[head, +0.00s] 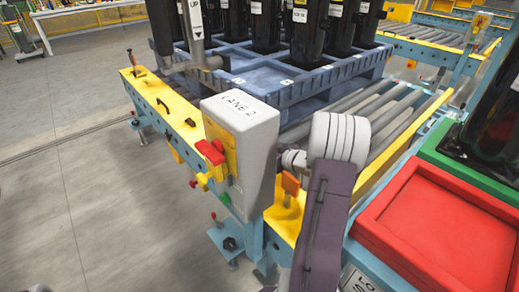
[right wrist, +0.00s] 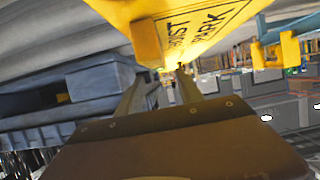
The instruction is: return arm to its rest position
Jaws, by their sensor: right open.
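My right arm (head: 325,215) rises from the bottom of the head view, its pale rounded joint beside the front end of the roller lane. The right gripper is not clearly visible there. In the right wrist view my right gripper (right wrist: 160,88) has its two fingers apart, with no object visible between them. A yellow panel (right wrist: 200,30) lettered HOIST PARK hangs close above the fingers. My left gripper is not in view.
A grey LANE 2 box (head: 242,140) with a red switch (head: 211,152) stands left of my arm. A red tray (head: 440,225) is at right. Floor (head: 60,150) at left is clear.

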